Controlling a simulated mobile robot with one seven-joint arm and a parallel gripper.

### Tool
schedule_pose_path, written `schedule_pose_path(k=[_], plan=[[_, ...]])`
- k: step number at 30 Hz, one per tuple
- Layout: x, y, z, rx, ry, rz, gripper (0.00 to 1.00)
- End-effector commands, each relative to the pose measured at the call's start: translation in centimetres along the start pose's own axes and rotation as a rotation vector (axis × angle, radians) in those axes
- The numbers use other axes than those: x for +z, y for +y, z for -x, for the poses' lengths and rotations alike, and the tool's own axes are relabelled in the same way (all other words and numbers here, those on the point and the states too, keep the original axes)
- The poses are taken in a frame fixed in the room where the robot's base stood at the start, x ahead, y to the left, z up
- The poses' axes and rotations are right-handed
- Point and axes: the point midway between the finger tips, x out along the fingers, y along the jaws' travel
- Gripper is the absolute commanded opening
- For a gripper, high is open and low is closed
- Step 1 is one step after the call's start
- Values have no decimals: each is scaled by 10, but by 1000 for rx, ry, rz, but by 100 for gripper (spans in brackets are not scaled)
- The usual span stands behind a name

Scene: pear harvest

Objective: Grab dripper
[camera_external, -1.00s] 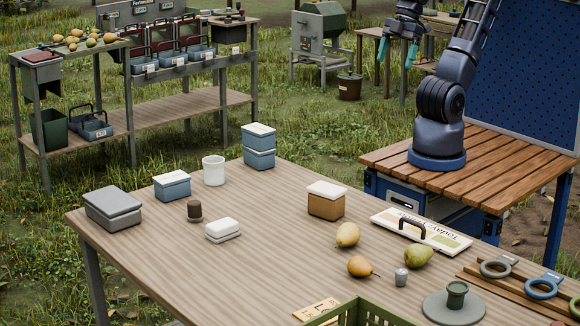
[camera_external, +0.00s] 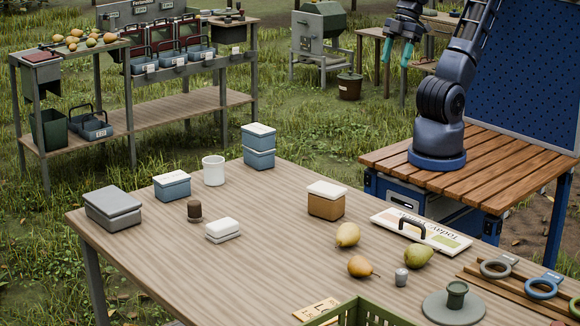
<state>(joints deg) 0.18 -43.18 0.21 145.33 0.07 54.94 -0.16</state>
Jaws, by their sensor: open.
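A small dark green cup (camera_external: 456,295), the thing that looks most like a dripper, stands upright on a round grey disc (camera_external: 438,311) at the table's lower right. I cannot tell for certain that it is the dripper. My gripper (camera_external: 395,53) hangs at the top of the view with its two teal fingers apart. It is open and empty, high up and far behind the cup, clear of the table.
Three pears (camera_external: 347,235) and a small grey cylinder (camera_external: 401,277) lie left of the disc. A slatted rack (camera_external: 518,290) with rings is to its right, and a green crate (camera_external: 370,314) at the front. A sign board (camera_external: 421,230) with a handle lies behind.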

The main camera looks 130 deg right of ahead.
Motion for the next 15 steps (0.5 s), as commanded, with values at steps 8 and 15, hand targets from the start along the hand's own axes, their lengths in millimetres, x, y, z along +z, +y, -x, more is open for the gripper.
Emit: schedule_pose_path(k=[8, 15], plan=[[-26, -3, -10, 26, -77, 114, 54], [-64, -10, -29, 74, -187, 294, 54]])
